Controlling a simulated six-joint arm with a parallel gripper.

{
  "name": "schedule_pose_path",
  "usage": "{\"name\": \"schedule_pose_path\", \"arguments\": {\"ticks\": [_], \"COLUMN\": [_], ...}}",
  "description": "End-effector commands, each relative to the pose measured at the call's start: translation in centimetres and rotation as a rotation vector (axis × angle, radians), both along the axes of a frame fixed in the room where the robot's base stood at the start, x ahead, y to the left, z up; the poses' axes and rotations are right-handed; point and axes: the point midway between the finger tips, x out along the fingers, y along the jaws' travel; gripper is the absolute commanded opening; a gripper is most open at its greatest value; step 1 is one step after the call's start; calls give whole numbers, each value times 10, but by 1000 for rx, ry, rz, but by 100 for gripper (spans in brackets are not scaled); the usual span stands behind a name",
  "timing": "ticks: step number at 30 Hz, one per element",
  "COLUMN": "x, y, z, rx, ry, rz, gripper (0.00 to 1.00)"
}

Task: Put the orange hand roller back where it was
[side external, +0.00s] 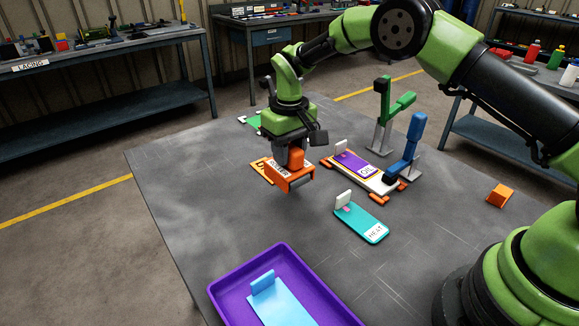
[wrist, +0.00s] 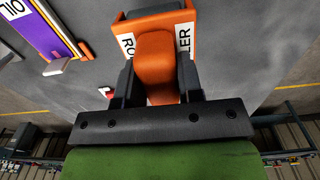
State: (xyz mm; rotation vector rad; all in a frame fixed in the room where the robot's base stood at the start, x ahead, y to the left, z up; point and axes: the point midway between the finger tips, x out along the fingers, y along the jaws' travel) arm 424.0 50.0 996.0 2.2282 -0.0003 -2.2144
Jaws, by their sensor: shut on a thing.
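The orange hand roller (side external: 290,178) is in my gripper (side external: 290,153), near the left-middle of the grey table in the side view. Its orange handle (wrist: 155,58) sits between my two dark fingers (wrist: 157,82) in the wrist view, with a white lettered label on its frame, partly covered by the handle. The roller seems to be above the table, but its height is hard to tell. An orange lettered patch (side external: 261,172) lies on the table just behind and left of it, mostly hidden by the roller and my gripper.
A white press bed with a purple "OIL" piece (side external: 356,163) stands right of the roller, with green (side external: 395,103) and blue (side external: 413,140) levers. A teal lettered piece (side external: 362,218) lies in front. A purple tray (side external: 222,290) is at the front, an orange block (side external: 499,196) at right.

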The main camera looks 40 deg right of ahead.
Motion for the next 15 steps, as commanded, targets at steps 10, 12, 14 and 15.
{"name": "schedule_pose_path", "arguments": {"ticks": [10,12,14,15], "x": [0,0,0,0], "y": [0,0,0,0], "z": [-37,-36,-36,-36], "rx": [0,0,0,0], "ry": [-1,-2,-2,-2], "rz": [-1,-1,-1,-1], "gripper": [15,15,15,15]}}
